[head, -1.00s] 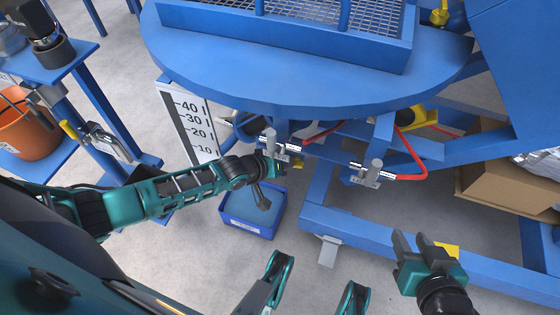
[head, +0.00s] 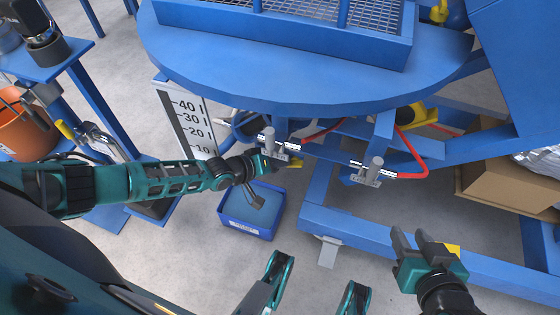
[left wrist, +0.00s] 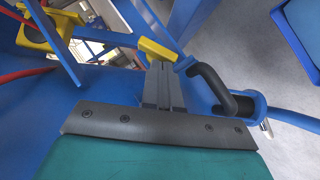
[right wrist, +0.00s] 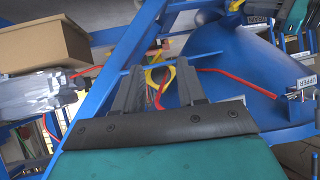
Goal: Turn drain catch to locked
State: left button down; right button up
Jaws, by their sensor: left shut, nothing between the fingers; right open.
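A yellow handle (left wrist: 157,50) sits just beyond the fingertips in the left wrist view; it also shows as a small yellow piece (head: 296,164) under the blue table in the head view. I cannot tell whether it is the drain catch, or its setting. My left gripper (head: 280,164) is shut and empty; in the left wrist view its fingers (left wrist: 163,82) point at the yellow handle, close to it. Whether they touch is unclear. My right gripper (head: 417,244) is open and empty, low at the right.
A round blue table (head: 300,85) overhangs the work area. Two grey pins with labels (head: 268,140) (head: 373,170) hang below its edge. A blue bin (head: 240,225) stands on the floor under my left wrist. A cardboard box (head: 500,185) is at the right.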

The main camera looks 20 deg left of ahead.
pick_arm(q)
jog(key=shift+r+p, duration=0.6)
jog(key=shift+r, duration=0.2)
pick_arm(e)
jog(key=shift+s+r, duration=0.2)
jog(key=shift+r, duration=0.3)
jog(key=shift+d, duration=0.15)
